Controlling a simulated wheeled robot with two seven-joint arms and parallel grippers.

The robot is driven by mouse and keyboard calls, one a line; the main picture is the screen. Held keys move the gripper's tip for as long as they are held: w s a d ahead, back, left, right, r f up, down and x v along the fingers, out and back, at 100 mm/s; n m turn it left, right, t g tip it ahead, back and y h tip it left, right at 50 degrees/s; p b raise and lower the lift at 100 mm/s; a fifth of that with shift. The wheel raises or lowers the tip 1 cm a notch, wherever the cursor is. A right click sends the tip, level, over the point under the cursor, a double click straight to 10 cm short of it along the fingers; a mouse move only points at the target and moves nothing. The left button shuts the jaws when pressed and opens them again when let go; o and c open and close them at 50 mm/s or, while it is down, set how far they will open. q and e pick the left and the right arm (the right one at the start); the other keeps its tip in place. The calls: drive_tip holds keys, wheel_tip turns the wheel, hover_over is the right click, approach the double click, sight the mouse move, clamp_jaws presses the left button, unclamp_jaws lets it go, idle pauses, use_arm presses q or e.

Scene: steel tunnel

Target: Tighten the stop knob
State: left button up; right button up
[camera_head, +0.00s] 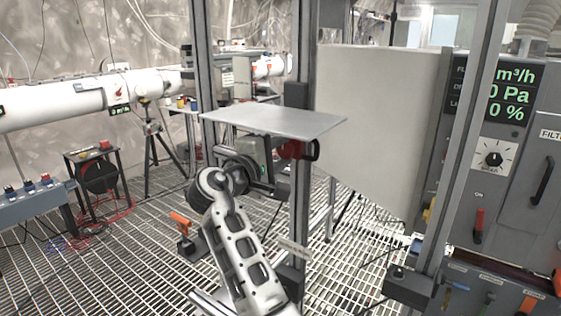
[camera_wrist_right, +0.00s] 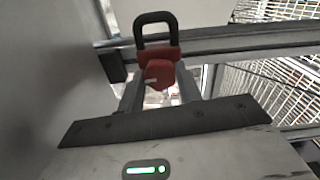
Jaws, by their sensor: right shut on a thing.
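The red stop knob (camera_head: 291,150) sits on the dark upright post, just under the edge of a flat grey plate (camera_head: 280,120). In the right wrist view the red knob (camera_wrist_right: 160,72) shows between the two fingers, with a black loop handle (camera_wrist_right: 155,18) beyond it. My right gripper (camera_head: 279,168) reaches in from below and is shut on the knob; its fingers (camera_wrist_right: 160,90) also show in the wrist view. The plate and my wrist hide part of the grip in the head view. My left gripper is out of view.
Steel posts (camera_head: 301,60) stand close around the plate. A pale panel (camera_head: 380,120) and a grey control cabinet (camera_head: 505,190) are on the right. An orange-handled thing (camera_head: 181,220) stands on the grating floor (camera_head: 130,270). Open grating lies at the left.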

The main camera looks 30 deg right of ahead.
drive_tip(key=shift+f+m, duration=0.1)
drive_tip(key=shift+m, duration=0.3)
drive_tip(key=shift+m+b, duration=0.3)
drive_tip(key=shift+b, duration=0.05)
drive_tip(key=o, duration=1)
drive_tip(key=shift+a, duration=0.1)
drive_tip(key=v, duration=1.6)
drive_tip(key=shift+p, duration=0.3)
